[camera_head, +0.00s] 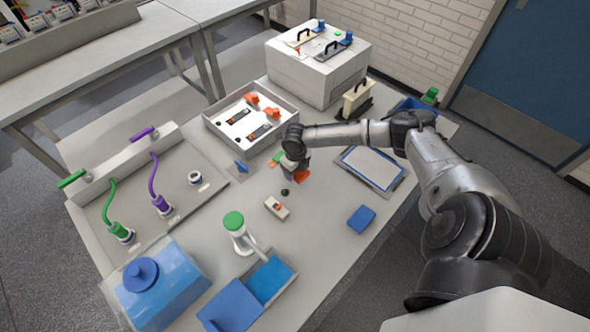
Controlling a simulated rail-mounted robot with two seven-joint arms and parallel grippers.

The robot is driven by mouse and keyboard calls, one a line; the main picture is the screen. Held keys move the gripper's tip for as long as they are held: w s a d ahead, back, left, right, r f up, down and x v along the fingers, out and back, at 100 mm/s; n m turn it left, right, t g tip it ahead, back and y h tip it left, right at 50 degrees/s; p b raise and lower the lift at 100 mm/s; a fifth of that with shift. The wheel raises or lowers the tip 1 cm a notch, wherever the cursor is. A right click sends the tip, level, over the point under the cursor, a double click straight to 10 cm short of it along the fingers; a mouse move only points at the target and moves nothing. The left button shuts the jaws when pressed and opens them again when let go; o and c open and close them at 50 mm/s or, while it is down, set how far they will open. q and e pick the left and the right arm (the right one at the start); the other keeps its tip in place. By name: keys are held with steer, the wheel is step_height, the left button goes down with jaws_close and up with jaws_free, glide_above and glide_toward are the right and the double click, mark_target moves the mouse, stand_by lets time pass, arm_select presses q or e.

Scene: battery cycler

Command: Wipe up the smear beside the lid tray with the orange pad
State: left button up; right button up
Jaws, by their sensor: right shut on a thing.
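My right gripper (296,172) reaches in from the right over the middle of the table. It is shut on the orange pad (303,177), which shows just below its fingers, at or close above the table top. The gripper hides part of the pad, and I cannot tell whether the pad touches the surface. A shallow white tray (213,123) with black strips and orange pieces lies behind and left of the gripper. A flat tray with a pale panel (372,168) lies to its right. I cannot tell which is the lid tray. I cannot make out the smear. My left gripper is not in view.
A small dark knob (285,192) and a small white-and-red block (277,208) lie in front of the gripper. A green-topped white stand (234,222), blue boxes (165,283) and a blue pad (361,218) are nearer. A white cabinet (318,75) stands behind. Table around the blue pad is clear.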

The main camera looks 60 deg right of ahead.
steer(key=shift+r+p, duration=1.7)
steer(key=shift+r, duration=0.35)
steer(key=shift+a, duration=0.1)
